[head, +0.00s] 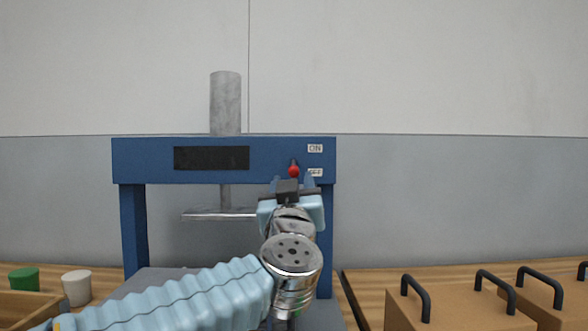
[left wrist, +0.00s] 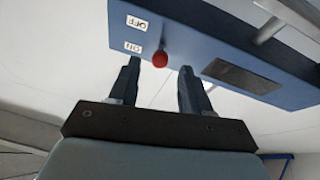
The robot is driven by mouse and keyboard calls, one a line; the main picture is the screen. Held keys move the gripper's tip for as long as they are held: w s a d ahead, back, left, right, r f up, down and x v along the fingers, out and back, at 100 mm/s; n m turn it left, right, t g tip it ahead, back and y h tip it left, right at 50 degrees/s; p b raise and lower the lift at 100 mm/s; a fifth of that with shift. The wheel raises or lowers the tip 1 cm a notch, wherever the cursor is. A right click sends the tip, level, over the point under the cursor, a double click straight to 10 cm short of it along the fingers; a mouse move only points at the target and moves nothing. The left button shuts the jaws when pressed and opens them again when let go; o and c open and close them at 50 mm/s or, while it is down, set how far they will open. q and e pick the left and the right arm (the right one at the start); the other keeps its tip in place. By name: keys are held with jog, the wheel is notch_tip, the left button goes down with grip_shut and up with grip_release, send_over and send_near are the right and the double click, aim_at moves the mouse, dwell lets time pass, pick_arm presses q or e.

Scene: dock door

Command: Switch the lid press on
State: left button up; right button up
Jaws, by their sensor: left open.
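The lid press (head: 126,161) is a blue frame with a dark panel and a grey cylinder on top. Its switch, a red-knobbed lever (head: 293,171), sits at the right of the crossbar. In the head view the knob is level with the OFF label (head: 315,172), below the ON label (head: 315,148). My left gripper (head: 292,182) is open just below and in front of the knob. In the left wrist view the red knob (left wrist: 160,59) shows between the two fingertips, with a gap to each; contact is not visible. My right gripper is not in view.
The press plate (head: 215,215) hangs under the crossbar. Brown boxes with black handles (head: 460,304) stand at right. The wall behind is bare.

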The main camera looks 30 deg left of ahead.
aim_at(294, 174)
pick_arm(q)
jog(key=x, duration=0.5)
jog(key=shift+w+a+r+p, duration=0.1)
jog(key=shift+w+a+p, duration=0.05)
jog(key=shift+w+p, duration=0.15)
jog(key=shift+s, duration=0.1)
grip_shut()
